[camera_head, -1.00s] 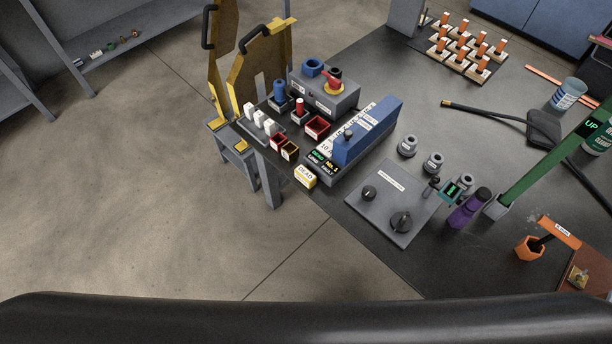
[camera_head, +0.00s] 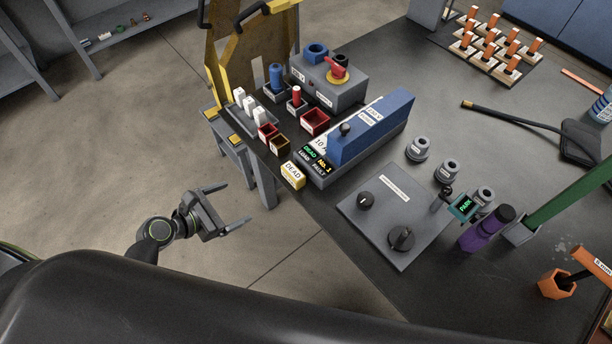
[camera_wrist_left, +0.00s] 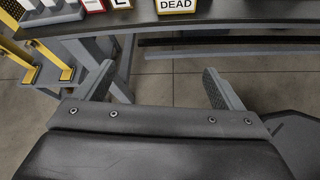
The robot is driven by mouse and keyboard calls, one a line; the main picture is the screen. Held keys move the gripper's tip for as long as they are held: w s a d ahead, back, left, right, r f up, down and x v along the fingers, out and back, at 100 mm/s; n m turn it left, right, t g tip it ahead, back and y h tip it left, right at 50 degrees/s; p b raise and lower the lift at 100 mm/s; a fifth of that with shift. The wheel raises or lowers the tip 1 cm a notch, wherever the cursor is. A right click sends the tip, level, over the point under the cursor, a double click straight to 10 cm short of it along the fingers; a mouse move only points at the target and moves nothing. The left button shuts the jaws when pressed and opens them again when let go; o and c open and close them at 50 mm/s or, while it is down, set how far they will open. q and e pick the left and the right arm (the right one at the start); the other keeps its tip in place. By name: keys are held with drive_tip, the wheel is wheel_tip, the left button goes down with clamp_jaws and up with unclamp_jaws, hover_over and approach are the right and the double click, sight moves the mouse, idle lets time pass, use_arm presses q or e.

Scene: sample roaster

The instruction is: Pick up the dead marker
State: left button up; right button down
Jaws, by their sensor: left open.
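The dead marker (camera_head: 292,174) is a small yellow block with a white face reading DEAD. It sits on the dark bench near its front edge, in front of the blue-topped unit. In the left wrist view the marker (camera_wrist_left: 177,6) shows at the top edge, partly cut off. My left gripper (camera_head: 236,208) is open and empty, off the bench's front edge and to the left of the marker. Its two fingers (camera_wrist_left: 160,88) show spread apart in the left wrist view, below and short of the bench edge. My right gripper is not in view.
A red bin (camera_head: 316,121), white blocks (camera_head: 249,108) and a grey box with a red switch (camera_head: 335,83) stand behind the marker. A grey panel with knobs (camera_head: 396,215) lies to its right. Open floor (camera_head: 110,170) lies left of the bench.

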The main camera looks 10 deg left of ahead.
sight(288, 177)
use_arm(q)
drive_tip(key=w+d+r+n+h, duration=0.1)
drive_tip(key=d+r+h, duration=0.1)
drive_tip(key=d+r, duration=0.15)
drive_tip(key=shift+t, duration=0.3)
drive_tip(key=b+x, duration=0.1)
drive_tip(key=x, duration=1)
drive_tip(key=shift+w+a, duration=0.1)
drive_tip(key=shift+a, duration=0.15)
drive_tip(key=x, duration=0.5)
drive_tip(key=shift+d+f, duration=0.15)
drive_tip(key=shift+f, duration=0.05)
drive_tip(key=shift+w+d+f+b, duration=0.15)
drive_tip(key=shift+w+d+b, duration=0.05)
drive_tip(key=shift+w+b, duration=0.1)
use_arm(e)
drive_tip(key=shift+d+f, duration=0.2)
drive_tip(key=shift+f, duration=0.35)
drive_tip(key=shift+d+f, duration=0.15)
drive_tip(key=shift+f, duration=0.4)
use_arm(q)
drive_tip(key=c, duration=1.1)
